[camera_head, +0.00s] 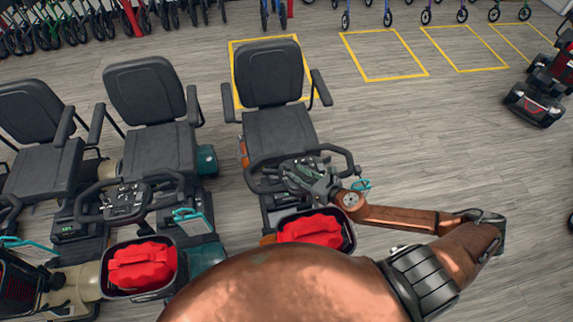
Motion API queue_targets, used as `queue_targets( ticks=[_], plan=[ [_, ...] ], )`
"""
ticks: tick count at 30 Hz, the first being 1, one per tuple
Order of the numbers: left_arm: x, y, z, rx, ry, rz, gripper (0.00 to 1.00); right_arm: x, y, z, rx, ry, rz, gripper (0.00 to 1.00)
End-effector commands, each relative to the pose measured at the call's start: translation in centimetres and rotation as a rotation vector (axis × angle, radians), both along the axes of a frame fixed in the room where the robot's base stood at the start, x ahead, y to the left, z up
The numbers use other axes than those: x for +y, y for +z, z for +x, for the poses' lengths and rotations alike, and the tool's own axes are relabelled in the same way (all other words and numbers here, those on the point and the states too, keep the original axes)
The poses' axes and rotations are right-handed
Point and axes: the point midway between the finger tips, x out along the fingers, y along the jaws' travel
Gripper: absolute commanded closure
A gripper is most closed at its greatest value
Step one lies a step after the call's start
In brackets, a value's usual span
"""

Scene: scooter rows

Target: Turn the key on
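A mobility scooter (272,128) with a dark grey seat stands in front of me, a little left of the picture's middle. Its black handlebar and control panel (268,172) are partly covered by my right gripper (306,172). The gripper is at the panel, and its fingers are small and dark against it, so I cannot tell whether they are open or shut. The key is too small or hidden to make out. My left gripper is not in view.
Two more scooters stand to the left, one with a control panel (124,200). Red bags (143,266) lie in the front baskets. Yellow floor outlines (385,54) and several rollators are at the back. A red-black scooter (540,95) is far right. The grey floor (440,130) is clear between.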

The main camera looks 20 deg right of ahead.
Motion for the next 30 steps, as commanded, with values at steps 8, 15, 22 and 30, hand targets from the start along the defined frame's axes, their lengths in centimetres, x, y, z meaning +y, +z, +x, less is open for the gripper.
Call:
queue_targets(
  ticks=[8,15,22,30],
  plan=[
    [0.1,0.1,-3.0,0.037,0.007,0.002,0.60,1.6,-1.4,4.0,-0.004,0.005,0.001,0.71],
    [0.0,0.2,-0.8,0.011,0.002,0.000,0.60,1.9,-2.0,5.0,-0.001,0.004,0.002,0.71],
    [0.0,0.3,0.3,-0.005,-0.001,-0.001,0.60,1.8,-2.0,4.9,-0.001,0.002,0.001,0.72],
    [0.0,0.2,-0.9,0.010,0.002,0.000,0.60,1.8,-2.0,4.9,-0.002,0.001,0.001,0.91]
  ],
)
